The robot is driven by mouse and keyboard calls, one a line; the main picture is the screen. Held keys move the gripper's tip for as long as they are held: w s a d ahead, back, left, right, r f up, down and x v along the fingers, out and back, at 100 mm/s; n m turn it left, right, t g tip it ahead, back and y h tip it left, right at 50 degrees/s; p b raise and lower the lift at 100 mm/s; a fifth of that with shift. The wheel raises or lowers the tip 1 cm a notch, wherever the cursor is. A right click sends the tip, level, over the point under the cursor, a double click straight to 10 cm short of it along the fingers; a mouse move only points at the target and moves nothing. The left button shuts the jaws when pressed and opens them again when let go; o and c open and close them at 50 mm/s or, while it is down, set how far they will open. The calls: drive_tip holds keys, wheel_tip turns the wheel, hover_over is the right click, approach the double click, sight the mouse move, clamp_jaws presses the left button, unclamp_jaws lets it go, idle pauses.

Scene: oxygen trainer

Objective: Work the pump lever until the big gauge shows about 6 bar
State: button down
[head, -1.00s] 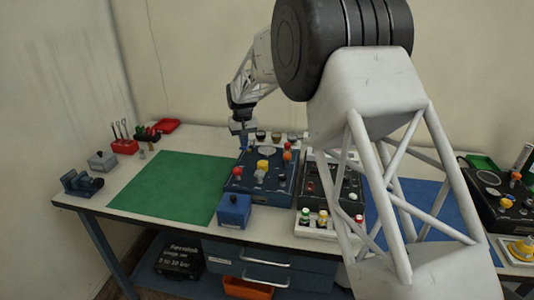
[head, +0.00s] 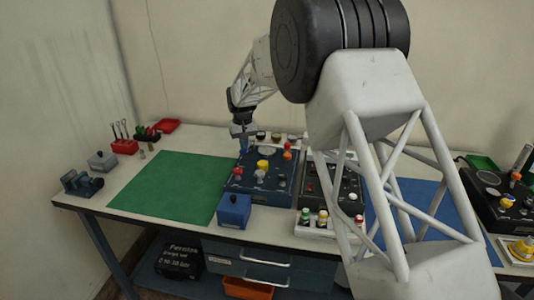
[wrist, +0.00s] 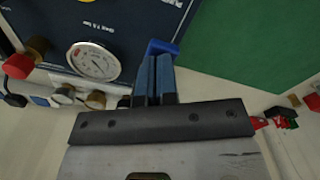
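The blue trainer panel (head: 262,183) stands on the table, at the right edge of the green mat. The big gauge (wrist: 94,61), round and white-faced, is on the panel; its needle is too small to read surely. It also shows in the head view (head: 267,151). My gripper (wrist: 155,58) points down at the panel's back left corner, its fingers together with only a thin line between them. A bright blue piece, seemingly the pump lever (wrist: 162,46), shows right at the fingertips. They seem to touch it, but I see no grip around it.
Red (head: 238,171) and yellow (head: 263,165) knobs stand on the panel. A blue box (head: 234,209) sits in front of it. A second dark panel (head: 314,176) is to the right, partly behind my arm. The green mat (head: 165,184) is clear.

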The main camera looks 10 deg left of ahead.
drive_tip(key=shift+f, duration=1.3)
drive_tip(key=shift+r, duration=1.95)
